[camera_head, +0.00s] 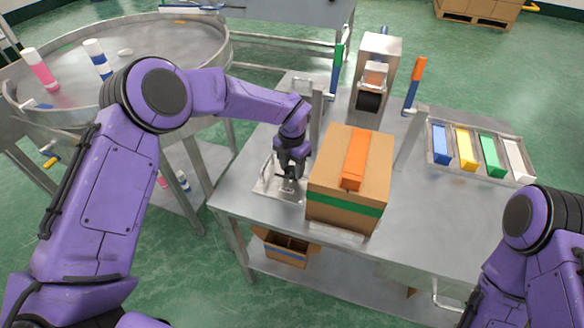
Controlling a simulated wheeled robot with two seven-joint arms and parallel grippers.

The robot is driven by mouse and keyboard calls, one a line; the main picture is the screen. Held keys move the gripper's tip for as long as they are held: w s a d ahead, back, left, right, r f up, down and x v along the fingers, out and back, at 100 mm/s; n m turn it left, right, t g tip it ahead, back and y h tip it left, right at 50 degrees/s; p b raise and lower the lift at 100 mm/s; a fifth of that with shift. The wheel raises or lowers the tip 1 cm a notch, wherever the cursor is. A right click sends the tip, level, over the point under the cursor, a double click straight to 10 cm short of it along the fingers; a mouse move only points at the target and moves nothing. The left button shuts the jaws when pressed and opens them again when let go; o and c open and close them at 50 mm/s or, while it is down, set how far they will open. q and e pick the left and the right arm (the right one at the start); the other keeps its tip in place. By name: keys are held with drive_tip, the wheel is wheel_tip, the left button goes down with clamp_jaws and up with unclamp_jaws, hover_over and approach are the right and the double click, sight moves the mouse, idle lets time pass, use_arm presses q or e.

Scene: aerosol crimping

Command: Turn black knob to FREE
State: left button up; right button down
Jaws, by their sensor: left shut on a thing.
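My left gripper (287,182) reaches down from above to a metal plate (266,186) at the left front of the steel table. It is shut on a small dark thing at the plate, which I take for the black knob. The fingers and the gripper body hide most of it, so its pointing direction and any FREE marking cannot be read. My right gripper is out of view; only part of my right arm shows at the lower right.
A cardboard box (343,212) with an orange block (355,158) on top stands close right of my left gripper. Upright posts with a green handle (338,56) and an orange handle (418,70) rise behind. A tray of coloured blocks (480,176) lies at the right. The table's right front is clear.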

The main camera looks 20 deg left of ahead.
use_arm(q)
drive_tip(key=n+b, duration=0.2)
drive_tip(key=n, duration=0.1)
drive_tip(key=shift+f+b, duration=0.2)
drive_tip(key=shift+b, duration=0.15)
drive_tip(key=n+b, duration=0.4)
drive_tip(key=n, duration=0.2)
drive_tip(key=shift+a, duration=0.1)
drive_tip(key=n+b, duration=0.3)
drive_tip(key=n, duration=0.1)
drive_tip(key=shift+r+n+b, duration=0.2)
drive_tip(key=shift+n+b, duration=1.35)
drive_tip(key=shift+n, duration=0.35)
drive_tip(key=shift+r, duration=0.1)
drive_tip(key=o, duration=1.1)
drive_tip(key=shift+c, duration=0.2)
